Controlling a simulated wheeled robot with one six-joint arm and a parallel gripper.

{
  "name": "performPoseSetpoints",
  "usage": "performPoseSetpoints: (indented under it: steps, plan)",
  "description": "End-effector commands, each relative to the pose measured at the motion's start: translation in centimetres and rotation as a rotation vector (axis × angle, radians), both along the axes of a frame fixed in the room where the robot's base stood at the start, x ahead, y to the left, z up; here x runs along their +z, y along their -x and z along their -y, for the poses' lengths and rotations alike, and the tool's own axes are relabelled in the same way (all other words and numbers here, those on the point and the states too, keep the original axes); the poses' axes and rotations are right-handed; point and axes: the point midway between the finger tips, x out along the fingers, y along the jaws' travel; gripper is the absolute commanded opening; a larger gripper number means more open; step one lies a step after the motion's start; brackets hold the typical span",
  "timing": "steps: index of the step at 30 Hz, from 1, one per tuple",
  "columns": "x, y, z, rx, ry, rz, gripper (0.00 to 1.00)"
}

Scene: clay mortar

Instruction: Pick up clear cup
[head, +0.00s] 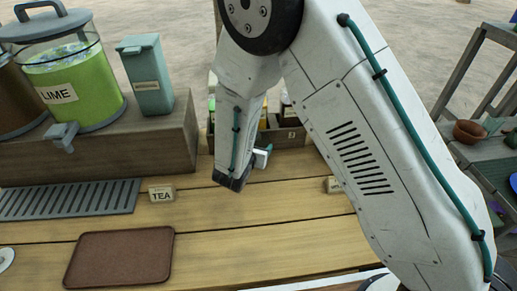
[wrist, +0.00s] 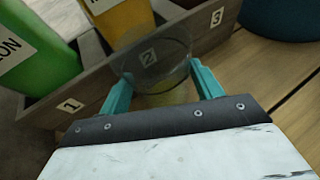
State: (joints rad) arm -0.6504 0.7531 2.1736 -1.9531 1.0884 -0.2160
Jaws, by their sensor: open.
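A clear cup (wrist: 152,62) stands in the wrist view, in front of the wooden crate's label 2, which shows through it. My gripper (wrist: 160,72) is open, with one teal finger on each side of the cup's lower image. I cannot tell whether either finger touches the cup. In the head view my gripper (head: 264,154) is low over the wooden counter near the crate, partly hidden by my own arm. The cup cannot be made out in the head view.
The crate (wrist: 85,92) with numbered slots holds a green bottle (wrist: 35,50) and a yellow one (wrist: 125,20). A dark blue round object (wrist: 282,18) is at upper right. In the head view are a lime dispenser (head: 75,88), a TEA sign (head: 161,194) and a brown tray (head: 120,257).

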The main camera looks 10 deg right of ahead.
Motion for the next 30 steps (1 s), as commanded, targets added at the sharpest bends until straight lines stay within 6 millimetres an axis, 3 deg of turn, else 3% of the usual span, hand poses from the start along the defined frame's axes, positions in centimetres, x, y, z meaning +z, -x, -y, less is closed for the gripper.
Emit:
performPoseSetpoints:
  steps: [6,9,10,22,30]
  plan:
    - [-0.1,-0.1,0.0,0.001,0.000,0.000,0.65]
    - [-0.1,-0.1,0.0,0.001,0.000,0.000,0.37]
    - [0.0,-0.1,0.0,0.001,0.000,0.000,0.36]
    - [0.5,-0.2,0.0,0.001,-0.001,0.001,0.36]
    - [3.8,-0.2,0.0,0.000,-0.004,0.004,0.36]
